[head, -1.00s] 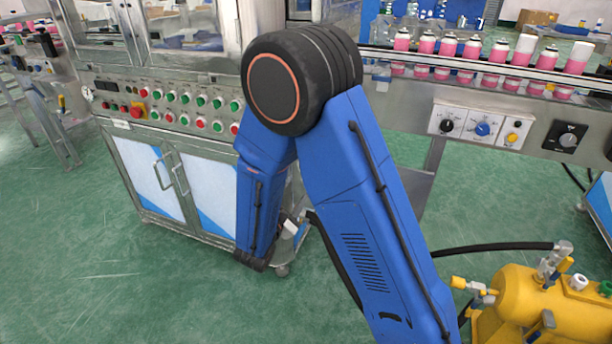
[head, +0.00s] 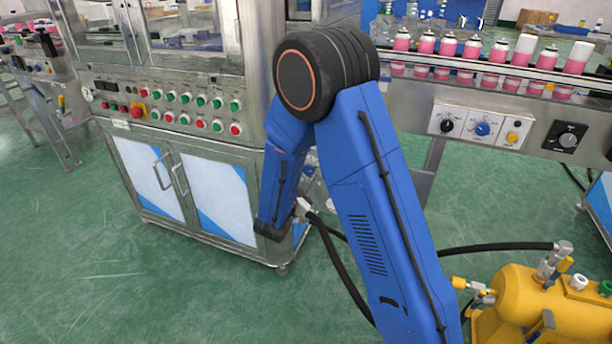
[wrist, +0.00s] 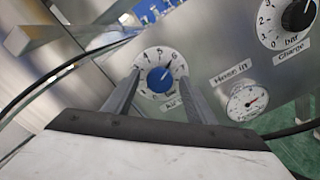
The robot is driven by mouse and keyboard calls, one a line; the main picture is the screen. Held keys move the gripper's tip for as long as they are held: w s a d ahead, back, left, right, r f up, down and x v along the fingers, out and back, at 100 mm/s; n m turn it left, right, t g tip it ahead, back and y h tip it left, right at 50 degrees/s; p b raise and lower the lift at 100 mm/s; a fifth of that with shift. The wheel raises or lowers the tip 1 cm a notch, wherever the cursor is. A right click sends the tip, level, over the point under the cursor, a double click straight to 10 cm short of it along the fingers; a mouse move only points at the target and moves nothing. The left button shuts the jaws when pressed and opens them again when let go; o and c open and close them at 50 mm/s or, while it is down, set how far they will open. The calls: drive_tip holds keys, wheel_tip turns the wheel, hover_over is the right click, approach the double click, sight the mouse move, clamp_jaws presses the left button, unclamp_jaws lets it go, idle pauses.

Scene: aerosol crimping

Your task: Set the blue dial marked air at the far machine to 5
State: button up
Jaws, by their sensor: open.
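In the wrist view a round white scale carries a blue dial (wrist: 160,80) on a grey metal panel. A partly hidden label by its lower right seems to read "Air". The dial's pointer leans to the upper right of the scale; its exact reading is too small to tell. My gripper (wrist: 161,76) is open, one finger on each side of the dial. I cannot tell whether the fingers touch it. In the head view my blue arm hides the gripper and this dial.
In the wrist view a "Charge" dial (wrist: 298,15) and a "Hose in" gauge (wrist: 248,100) sit to the right. In the head view another blue dial (head: 482,129) is on the conveyor's front. A yellow tank (head: 540,300) stands at lower right; black hoses run nearby.

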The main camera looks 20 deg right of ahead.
drive_tip(key=c, duration=1.1)
drive_tip(key=shift+o, duration=0.3)
drive_tip(key=shift+n, duration=3.2)
drive_tip(key=o, duration=1)
drive_tip(key=shift+o, duration=0.2)
